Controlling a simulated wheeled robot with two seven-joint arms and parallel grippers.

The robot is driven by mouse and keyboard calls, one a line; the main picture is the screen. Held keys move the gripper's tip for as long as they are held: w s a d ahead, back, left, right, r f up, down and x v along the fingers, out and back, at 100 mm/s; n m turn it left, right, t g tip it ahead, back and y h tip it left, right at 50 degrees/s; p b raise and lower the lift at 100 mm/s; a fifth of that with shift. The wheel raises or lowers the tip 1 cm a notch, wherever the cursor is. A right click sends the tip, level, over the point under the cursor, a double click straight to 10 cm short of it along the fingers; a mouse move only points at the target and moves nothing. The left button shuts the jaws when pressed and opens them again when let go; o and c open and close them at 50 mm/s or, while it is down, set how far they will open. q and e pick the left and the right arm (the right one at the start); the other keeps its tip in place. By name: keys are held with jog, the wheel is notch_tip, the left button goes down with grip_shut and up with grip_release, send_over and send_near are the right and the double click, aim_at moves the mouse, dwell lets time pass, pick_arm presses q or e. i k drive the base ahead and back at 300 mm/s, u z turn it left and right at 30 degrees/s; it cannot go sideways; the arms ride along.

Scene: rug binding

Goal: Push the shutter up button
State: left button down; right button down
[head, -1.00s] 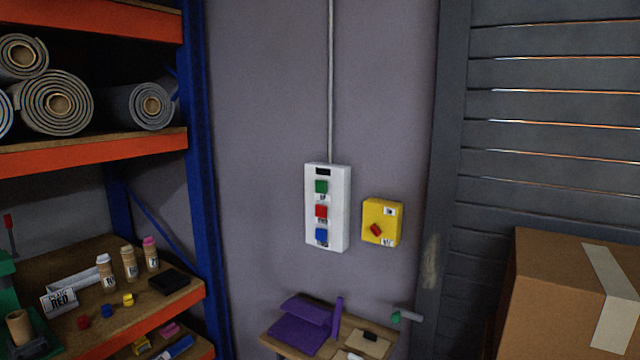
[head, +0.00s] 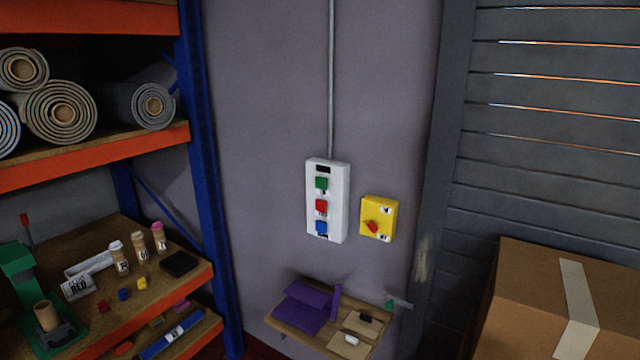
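A white control box (head: 314,222) is mounted on the grey wall under a vertical conduit. It carries a green button (head: 321,183) at the top, a red button (head: 321,205) in the middle and a blue button (head: 321,227) at the bottom. Their small labels are too blurred to read. The grey slatted shutter (head: 560,150) is at the right, with light showing through some gaps. Neither of my grippers is in the head view.
A yellow box with a red rotary switch (head: 378,218) is right of the control box. A small shelf (head: 283,327) with purple pieces is below. Shelving with an orange beam (head: 100,157) stands left. A cardboard box (head: 530,285) stands right, before the shutter.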

aim_at(321, 182)
jog(key=u, duration=0.2)
jog(key=i, duration=1.25)
jog(key=z, duration=0.55)
